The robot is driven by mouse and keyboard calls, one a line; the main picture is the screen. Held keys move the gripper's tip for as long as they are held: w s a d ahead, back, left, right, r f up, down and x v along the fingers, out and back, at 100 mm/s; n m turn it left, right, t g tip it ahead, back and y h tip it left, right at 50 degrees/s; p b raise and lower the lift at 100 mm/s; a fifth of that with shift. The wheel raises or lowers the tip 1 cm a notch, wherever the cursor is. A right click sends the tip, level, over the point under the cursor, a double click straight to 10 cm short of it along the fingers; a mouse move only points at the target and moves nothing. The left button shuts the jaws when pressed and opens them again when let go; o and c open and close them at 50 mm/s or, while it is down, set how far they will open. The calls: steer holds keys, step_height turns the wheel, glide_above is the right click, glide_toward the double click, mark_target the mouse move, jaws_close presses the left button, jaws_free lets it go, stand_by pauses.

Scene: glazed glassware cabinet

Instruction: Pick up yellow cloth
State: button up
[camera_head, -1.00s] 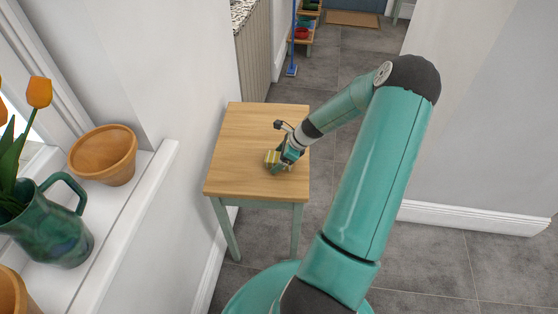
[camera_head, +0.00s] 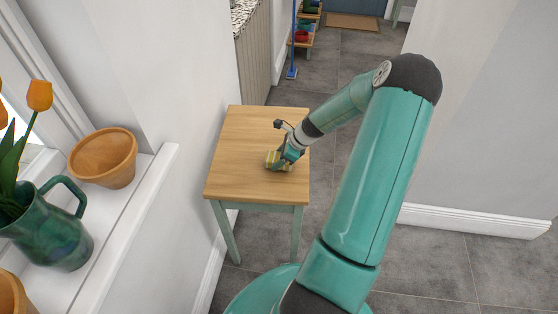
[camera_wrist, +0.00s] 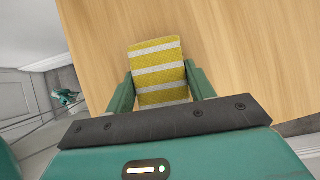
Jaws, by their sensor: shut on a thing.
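The yellow cloth (camera_wrist: 158,72) has white stripes and looks like a small folded pad. In the wrist view it sits between the two green fingers of my gripper (camera_wrist: 160,90), which are shut on it. In the head view the cloth (camera_head: 272,160) shows at my gripper (camera_head: 284,163), over the right part of the small wooden table (camera_head: 245,140). The gripper hides part of the cloth there. I cannot tell whether the cloth touches the tabletop.
The rest of the tabletop is bare. A white wall stands left of the table. A windowsill (camera_head: 125,220) at the left holds a terracotta bowl (camera_head: 103,158) and a green jug (camera_head: 50,235) with orange tulips. Grey tiled floor lies to the right.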

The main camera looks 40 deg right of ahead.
steer(key=s+a+r, duration=0.9)
steer(key=s+r, duration=0.1)
steer(key=r, duration=0.1)
steer(key=shift+s+r, duration=0.2)
steer(key=shift+s, duration=0.1)
steer(key=shift+a, duration=0.1)
